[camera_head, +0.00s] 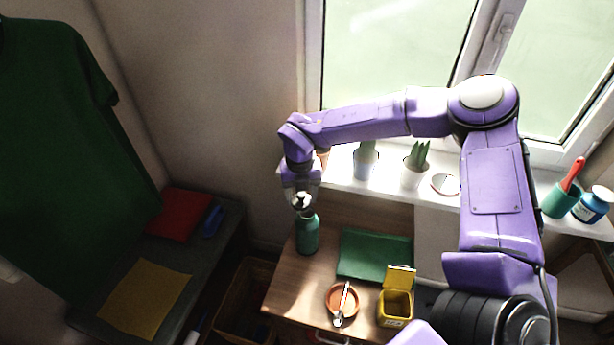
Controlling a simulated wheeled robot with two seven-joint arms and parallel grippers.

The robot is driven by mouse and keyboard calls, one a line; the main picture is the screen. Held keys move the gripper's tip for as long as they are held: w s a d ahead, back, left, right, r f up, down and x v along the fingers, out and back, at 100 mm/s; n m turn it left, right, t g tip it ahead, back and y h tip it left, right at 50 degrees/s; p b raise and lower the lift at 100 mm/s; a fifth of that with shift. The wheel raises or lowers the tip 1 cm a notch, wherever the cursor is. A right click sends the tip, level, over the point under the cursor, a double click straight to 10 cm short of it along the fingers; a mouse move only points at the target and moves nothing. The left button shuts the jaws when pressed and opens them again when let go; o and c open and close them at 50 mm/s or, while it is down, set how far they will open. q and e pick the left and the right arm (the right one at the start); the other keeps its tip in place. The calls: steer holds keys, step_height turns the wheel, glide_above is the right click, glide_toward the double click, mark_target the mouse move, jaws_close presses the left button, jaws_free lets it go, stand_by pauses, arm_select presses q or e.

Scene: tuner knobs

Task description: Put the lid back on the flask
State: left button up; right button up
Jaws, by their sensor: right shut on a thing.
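A green flask (307,235) stands upright near the back left corner of the wooden table. My right gripper (301,197) points down just above the flask and is shut on a small, shiny lid (302,203). The lid is over the flask's mouth. I cannot tell whether it touches the rim, as the gripper and lid partly cover the top. My left gripper is not in view.
A green cloth (375,254), an orange dish (342,300) with a metal utensil, and an open yellow box (396,305) are on the wooden table (290,290). Potted plants (415,167) line the windowsill behind. A dark bench (215,245) stands left.

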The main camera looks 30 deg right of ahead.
mark_target(307, 205)
steer(key=m, duration=0.1)
steer(key=d+r+m, duration=0.1)
steer(key=m, duration=0.1)
steer(key=shift+s+r+p, duration=0.1)
steer(key=shift+r+p, duration=0.1)
steer(key=shift+p, duration=0.15)
steer(key=shift+d+m, duration=0.25)
steer(key=shift+m, duration=0.95)
steer(key=shift+w+d+m+p, duration=0.2)
steer(key=shift+m+p, duration=0.15)
steer(key=shift+m, duration=0.25)
steer(key=shift+w+f+m, duration=0.15)
steer(key=shift+m, duration=0.15)
steer(key=shift+f+b, duration=0.7)
steer(key=shift+f, duration=0.1)
arm_select(q)
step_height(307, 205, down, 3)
steer(key=b, duration=0.3)
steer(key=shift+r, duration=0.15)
arm_select(e)
step_height(307, 205, down, 5)
steer(key=shift+r, duration=0.1)
arm_select(q)
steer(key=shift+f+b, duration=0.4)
steer(key=shift+b, duration=0.3)
